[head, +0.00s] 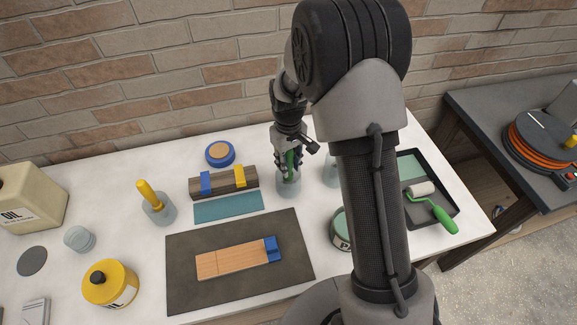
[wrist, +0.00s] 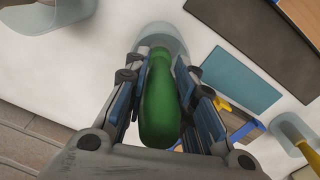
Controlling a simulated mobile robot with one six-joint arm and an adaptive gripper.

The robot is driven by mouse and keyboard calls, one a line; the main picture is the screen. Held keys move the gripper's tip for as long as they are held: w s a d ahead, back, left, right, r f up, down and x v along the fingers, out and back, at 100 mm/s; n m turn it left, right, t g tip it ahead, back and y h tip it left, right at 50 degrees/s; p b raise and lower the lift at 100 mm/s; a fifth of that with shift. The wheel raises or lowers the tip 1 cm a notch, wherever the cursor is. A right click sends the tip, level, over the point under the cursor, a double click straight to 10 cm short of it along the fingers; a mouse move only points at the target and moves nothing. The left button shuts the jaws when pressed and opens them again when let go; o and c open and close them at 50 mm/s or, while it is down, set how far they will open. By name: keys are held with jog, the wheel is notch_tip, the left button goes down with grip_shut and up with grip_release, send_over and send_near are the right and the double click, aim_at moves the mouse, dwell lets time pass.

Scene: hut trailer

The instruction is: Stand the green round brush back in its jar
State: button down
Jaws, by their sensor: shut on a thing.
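The green round brush (wrist: 160,100) is between the two fingers of my gripper (wrist: 165,110) in the wrist view. My gripper (head: 288,155) is shut on its green handle (head: 290,163). The brush is roughly upright, with its lower part inside or just above a clear jar (head: 288,185). The rim of that jar (wrist: 163,28) shows beyond the handle in the wrist view. The bristle end is hidden, so I cannot tell whether it touches the jar bottom.
A second clear jar (head: 331,170) stands close on the right, partly behind my arm. A jar with a yellow-handled brush (head: 150,195), a wood block with clamps (head: 224,183) and a teal sheet (head: 228,207) lie left. A paint can (head: 341,230) and roller tray (head: 450,205) are right.

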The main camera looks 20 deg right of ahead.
jog(key=shift+f, duration=0.75)
jog(key=c, duration=1.3)
grip_release()
jog(key=shift+f, duration=0.1)
jog(key=shift+c, duration=0.2)
notch_tip(320, 180, up, 13)
jog(key=shift+f+p, duration=0.15)
jog(key=shift+p, duration=0.85)
jog(key=s+r+m+t, duration=0.2)
jog(key=s+r+t, duration=0.1)
jog(key=s+r, duration=1.4)
jog(key=s+f+m+t, duration=0.1)
jog(key=s, duration=0.9)
jog(key=shift+s+m+t, duration=0.3)
jog(key=shift+s, duration=0.05)
